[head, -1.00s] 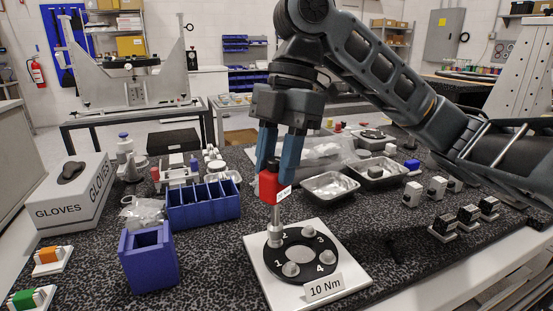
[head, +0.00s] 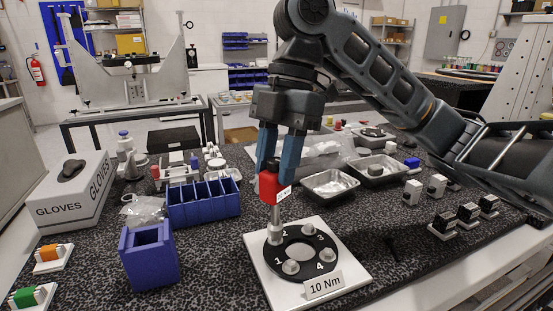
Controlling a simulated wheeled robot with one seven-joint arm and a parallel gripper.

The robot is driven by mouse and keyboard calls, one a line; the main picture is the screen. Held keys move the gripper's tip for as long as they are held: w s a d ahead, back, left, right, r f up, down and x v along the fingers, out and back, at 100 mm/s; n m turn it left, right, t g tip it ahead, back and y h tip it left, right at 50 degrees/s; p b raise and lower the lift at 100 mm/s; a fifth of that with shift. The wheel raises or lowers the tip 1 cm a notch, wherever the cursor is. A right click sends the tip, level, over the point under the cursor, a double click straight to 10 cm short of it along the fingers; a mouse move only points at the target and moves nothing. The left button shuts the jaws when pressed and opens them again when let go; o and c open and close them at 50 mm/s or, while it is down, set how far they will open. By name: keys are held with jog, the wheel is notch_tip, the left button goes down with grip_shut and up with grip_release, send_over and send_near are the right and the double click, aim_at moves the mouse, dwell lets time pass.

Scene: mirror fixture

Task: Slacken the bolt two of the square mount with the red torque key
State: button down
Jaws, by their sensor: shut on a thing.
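My gripper (head: 281,165) is shut on the red torque key (head: 270,188), which points straight down with its grey shaft and socket below the red body. The square mount is a white plate (head: 262,280) with a black ring numbered 1 to 4 and a "10 Nm" label at its front. The key's socket (head: 275,236) stands over the bolt position beside the number 2 and hides that bolt; I cannot tell how deeply it is seated. Other bolts show near 1 (head: 291,267), 3 (head: 308,229) and 4 (head: 326,254).
A blue open box (head: 150,262) and a blue divided bin (head: 204,206) stand left of the mount. Metal trays (head: 330,184) lie behind it. Small black-and-white blocks (head: 467,215) stand to the right. The speckled mat just right of the mount is mostly clear.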

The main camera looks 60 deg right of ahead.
jog(key=shift+f+b, duration=0.35)
jog(key=shift+f, duration=0.3)
jog(key=shift+n, duration=0.4)
jog(key=shift+n+g, duration=0.3)
jog(key=shift+n, duration=0.2)
